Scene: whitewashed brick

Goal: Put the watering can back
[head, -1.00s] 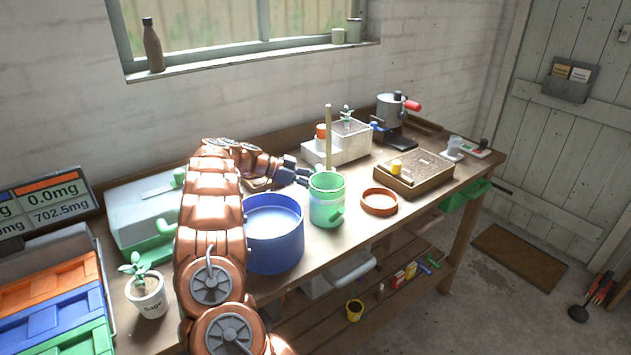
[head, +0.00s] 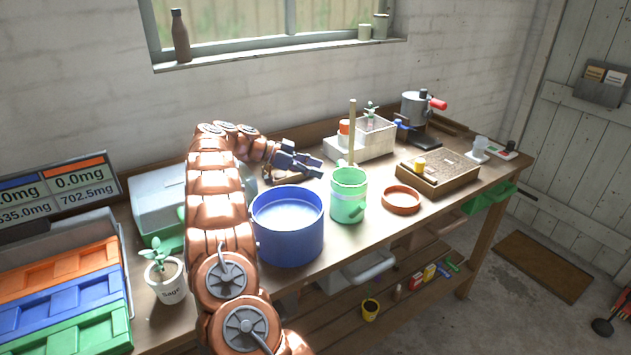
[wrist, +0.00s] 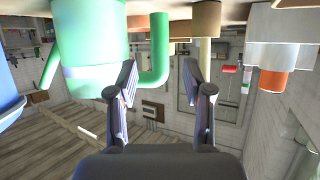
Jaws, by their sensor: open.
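The green watering can (head: 348,198) stands upright on the workbench (head: 340,236), right of the blue tub (head: 287,232). My gripper (head: 316,170) is open and empty, just behind and to the left of the can, with a small gap between them. In the wrist view, which looks upside down, the can (wrist: 92,45) fills the upper left. Its green curved handle (wrist: 158,55) shows beyond my open fingers (wrist: 163,85), in the gap between them. No finger visibly touches it.
An upright wooden stick (head: 351,130) stands behind the can, near a pale planter box (head: 375,143). A terracotta ring (head: 401,200) and a brown tray (head: 438,175) lie to the right. A potted sage (head: 170,284) stands at the left. Bare bench lies in front of the can.

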